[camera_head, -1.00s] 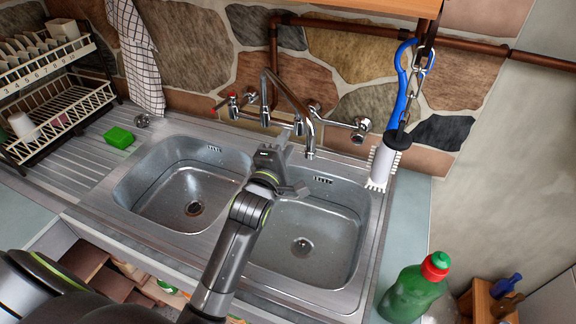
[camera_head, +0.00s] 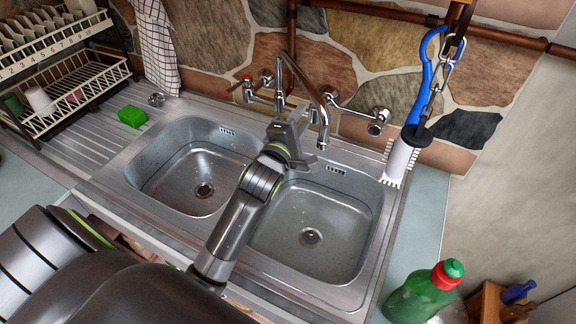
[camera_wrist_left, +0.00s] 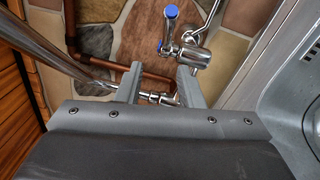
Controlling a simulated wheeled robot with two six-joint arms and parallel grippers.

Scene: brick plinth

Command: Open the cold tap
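The mixer tap is on the stone wall behind the sink, with a curved chrome spout (camera_head: 318,95). Its right handle (camera_head: 378,121) is a chrome knob to the right of the spout. Its left handle (camera_head: 236,86) has a red mark. In the left wrist view a handle with a blue cap (camera_wrist_left: 171,11) shows beyond the fingers. My left gripper (camera_head: 292,140) is over the sink, in front of the spout. In the left wrist view its fingers (camera_wrist_left: 160,85) are apart with nothing held between them; the blue-capped handle is ahead of them, apart. My right gripper is out of view.
A brush (camera_head: 400,158) hangs from a blue carabiner (camera_head: 425,75) at the right of the taps. A green bottle (camera_head: 425,295) stands at the lower right. A green sponge (camera_head: 132,116) and a dish rack (camera_head: 60,105) are at the left. Both sink basins are empty.

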